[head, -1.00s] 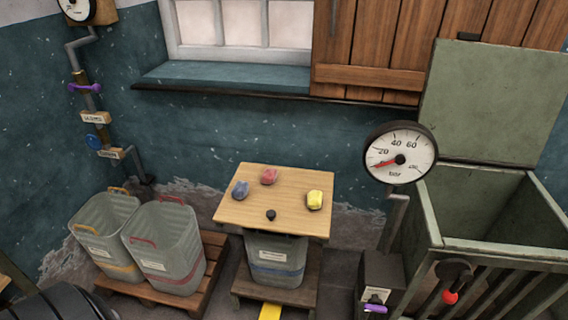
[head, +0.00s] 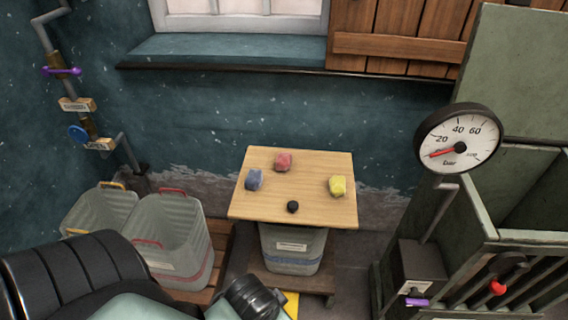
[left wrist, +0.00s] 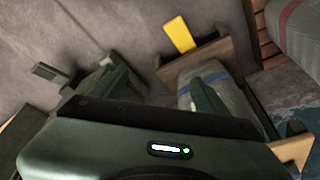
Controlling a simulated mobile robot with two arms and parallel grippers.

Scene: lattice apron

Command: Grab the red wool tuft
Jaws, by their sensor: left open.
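The red wool tuft (head: 283,161) lies near the back edge of a wooden board (head: 320,212) in the head view. A blue tuft (head: 253,180) lies to its left and a yellow tuft (head: 337,186) to its right. A small black knob (head: 292,207) is near the board's front. My left gripper (left wrist: 155,95) shows in the left wrist view, open, with nothing seen between its fingers. My left arm shows low in the head view, in front of the board. The red tuft is not seen in the left wrist view. My right gripper is not in view.
The board tops a grey bin (head: 292,248) on a wooden pallet. Two grey bins (head: 168,240) stand to the left, partly behind my arm. A pressure gauge (head: 458,138) on a pipe and a green metal crate (head: 490,210) stand to the right. A yellow floor strip (left wrist: 179,34) is visible.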

